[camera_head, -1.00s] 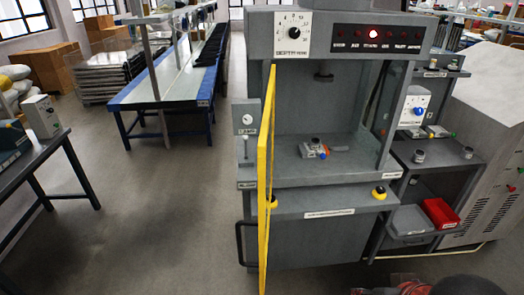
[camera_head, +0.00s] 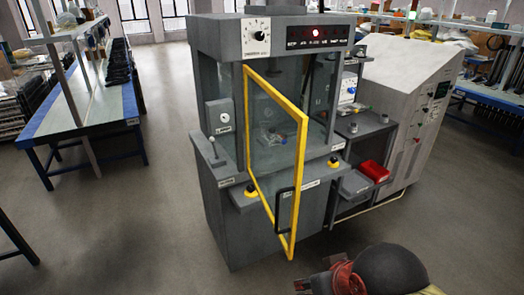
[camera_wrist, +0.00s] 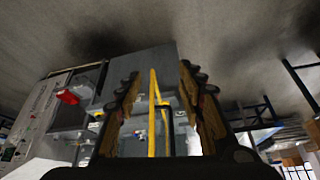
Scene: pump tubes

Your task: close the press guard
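The press (camera_head: 225,40) is a grey cabinet with a dial and a lit red lamp on top. Its guard (camera_head: 302,165) is a clear panel in a yellow frame, hinged at the left of the opening. The guard stands ajar, its right edge swung out towards me, with a black handle (camera_head: 278,212) low on it. In the wrist view, which is upside down, the yellow guard frame (camera_wrist: 152,110) shows between the fingers of my gripper (camera_wrist: 160,78). The fingers are spread and empty, apart from the guard. My arm shows at the bottom of the head view.
A small part lies inside the press behind the panel. A side shelf with a red bin (camera_head: 374,171) and a light grey cabinet (camera_head: 400,100) stand to the right. A blue-edged bench (camera_head: 88,130) is at the left. The floor before the press is clear.

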